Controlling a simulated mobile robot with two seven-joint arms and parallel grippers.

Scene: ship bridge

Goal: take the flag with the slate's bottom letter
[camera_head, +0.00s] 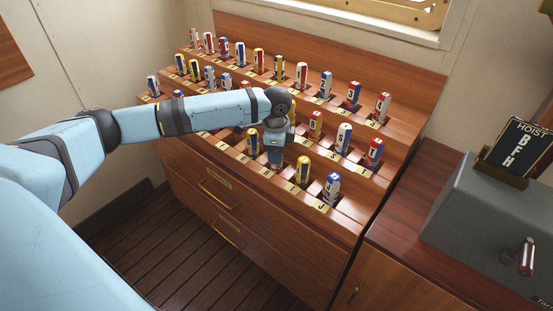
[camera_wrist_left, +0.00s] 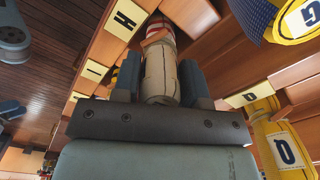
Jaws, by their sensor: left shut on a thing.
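The dark slate (camera_head: 514,148) reads HOIST with B, F and H below it, so H is at the bottom. My left gripper (camera_head: 275,144) reaches down over the front row of the flag rack. In the left wrist view it is shut on a rolled flag (camera_wrist_left: 162,78) with a cream body and red and white stripes at its far end. A yellow plate marked H (camera_wrist_left: 124,20) is beside that flag. The gripper largely hides the held flag in the head view. I cannot tell whether its foot is still in its slot.
The stepped wooden rack (camera_head: 345,222) holds rows of rolled flags close together. A yellow flag (camera_head: 303,170) and a blue and white flag (camera_head: 331,187) stand right of my gripper. A grey box (camera_head: 475,215) carries the slate. Drawers with brass handles are below.

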